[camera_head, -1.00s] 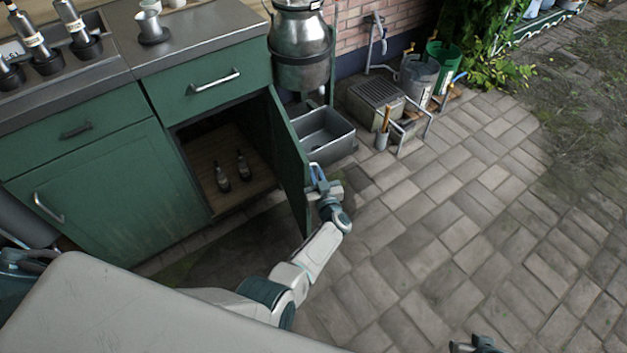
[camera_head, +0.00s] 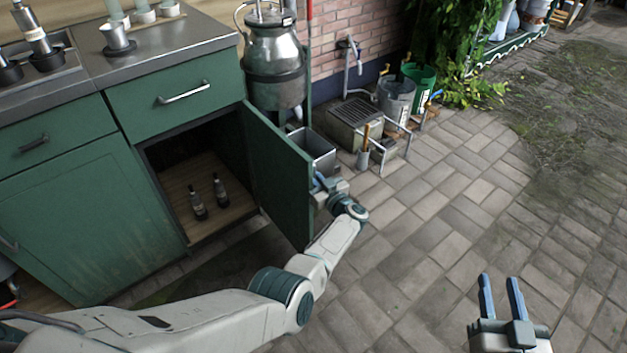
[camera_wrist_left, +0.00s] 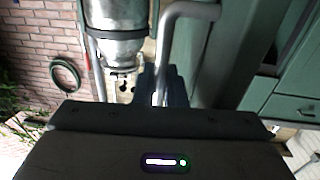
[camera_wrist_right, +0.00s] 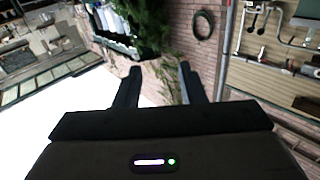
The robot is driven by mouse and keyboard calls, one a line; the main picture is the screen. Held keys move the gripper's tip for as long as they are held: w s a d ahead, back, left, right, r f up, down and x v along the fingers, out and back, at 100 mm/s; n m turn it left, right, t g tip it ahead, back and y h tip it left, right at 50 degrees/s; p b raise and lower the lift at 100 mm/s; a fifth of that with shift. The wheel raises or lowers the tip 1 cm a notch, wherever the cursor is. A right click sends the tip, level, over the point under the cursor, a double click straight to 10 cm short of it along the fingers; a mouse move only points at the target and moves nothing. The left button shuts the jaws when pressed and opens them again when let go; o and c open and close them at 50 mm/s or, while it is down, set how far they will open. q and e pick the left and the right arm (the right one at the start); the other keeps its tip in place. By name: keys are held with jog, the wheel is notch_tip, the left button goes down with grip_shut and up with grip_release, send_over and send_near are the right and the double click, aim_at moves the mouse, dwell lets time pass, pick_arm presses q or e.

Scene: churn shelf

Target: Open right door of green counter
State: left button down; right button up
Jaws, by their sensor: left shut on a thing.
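The green counter (camera_head: 80,190) stands at the left in the head view. Its right door (camera_head: 280,172) stands open, swung outward, with its inner face toward me. My left gripper (camera_head: 319,182) is at the outer side of this door, near its free edge. The left wrist view shows a metal bar handle (camera_wrist_left: 187,9) running down to the fingers, which are shut on it. The door hides part of the grip in the head view. My right gripper (camera_head: 500,288) is open and empty over the paving, away from the counter; its parted fingers also show in the right wrist view (camera_wrist_right: 158,85).
Two dark bottles (camera_head: 209,195) stand inside the open cupboard. A metal churn (camera_head: 273,60), a grey basin (camera_head: 315,150) and a drain block (camera_head: 358,122) stand behind the door. Buckets (camera_head: 396,97) stand farther back. The paving (camera_head: 430,225) to the right is clear.

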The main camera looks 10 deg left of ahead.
pick_arm(q)
jog(key=shift+w, duration=0.2)
pick_arm(e)
jog(key=shift+w+d+r+t, duration=0.15)
jog(key=shift+w+r+t, duration=0.25)
jog(key=shift+r, duration=0.3)
pick_arm(q)
jog(key=c, duration=1.9)
grip_release()
jog(key=shift+s+d, duration=0.1)
